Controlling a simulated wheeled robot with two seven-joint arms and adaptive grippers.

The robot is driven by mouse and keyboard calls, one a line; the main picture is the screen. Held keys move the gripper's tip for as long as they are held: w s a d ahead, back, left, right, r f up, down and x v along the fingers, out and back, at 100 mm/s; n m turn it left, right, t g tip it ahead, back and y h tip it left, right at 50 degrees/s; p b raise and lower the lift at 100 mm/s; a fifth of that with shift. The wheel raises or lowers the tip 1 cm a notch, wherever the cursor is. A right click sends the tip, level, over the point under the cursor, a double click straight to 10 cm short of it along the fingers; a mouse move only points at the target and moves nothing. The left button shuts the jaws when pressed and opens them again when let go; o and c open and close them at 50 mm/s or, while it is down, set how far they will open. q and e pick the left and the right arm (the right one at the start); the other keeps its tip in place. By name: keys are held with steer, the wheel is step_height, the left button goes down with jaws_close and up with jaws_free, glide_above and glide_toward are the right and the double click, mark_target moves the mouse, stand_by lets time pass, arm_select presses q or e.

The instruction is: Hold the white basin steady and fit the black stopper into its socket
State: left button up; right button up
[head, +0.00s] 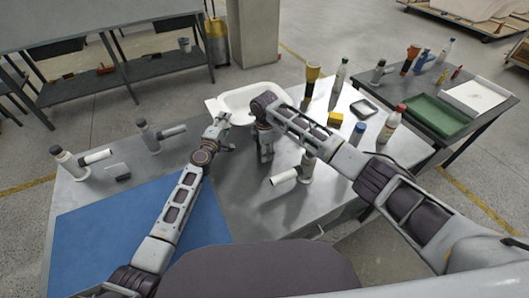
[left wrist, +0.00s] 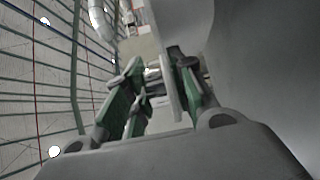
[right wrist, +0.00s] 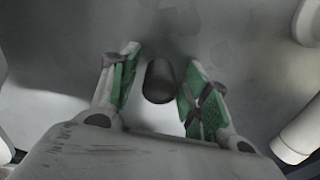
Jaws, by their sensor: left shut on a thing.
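The white basin (head: 240,98) lies on the grey metal table, partly behind my right arm in the head view. My left gripper (head: 221,131) is shut on the basin's near-left edge; in the left wrist view a thin white wall (left wrist: 168,95) stands between its fingers. My right gripper (head: 266,151) points down over the table just in front of the basin. In the right wrist view its fingers are open on both sides of the black stopper (right wrist: 160,82), with gaps on each side. The stopper is hidden in the head view. The basin's socket cannot be made out.
A white pipe on a grey stand (head: 290,175) is close to the right of my right gripper. A blue mat (head: 130,225) covers the front left.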

steer(key=c, duration=0.8)
steer(key=shift+r, duration=0.1)
steer(key=shift+c, duration=0.2)
steer(key=shift+r, duration=4.9)
arm_select(q)
steer(key=o, duration=1)
steer(key=shift+s, duration=0.15)
steer(key=shift+v, duration=5.85)
steer(key=shift+s+a, duration=0.1)
arm_select(e)
steer(key=shift+s, duration=0.1)
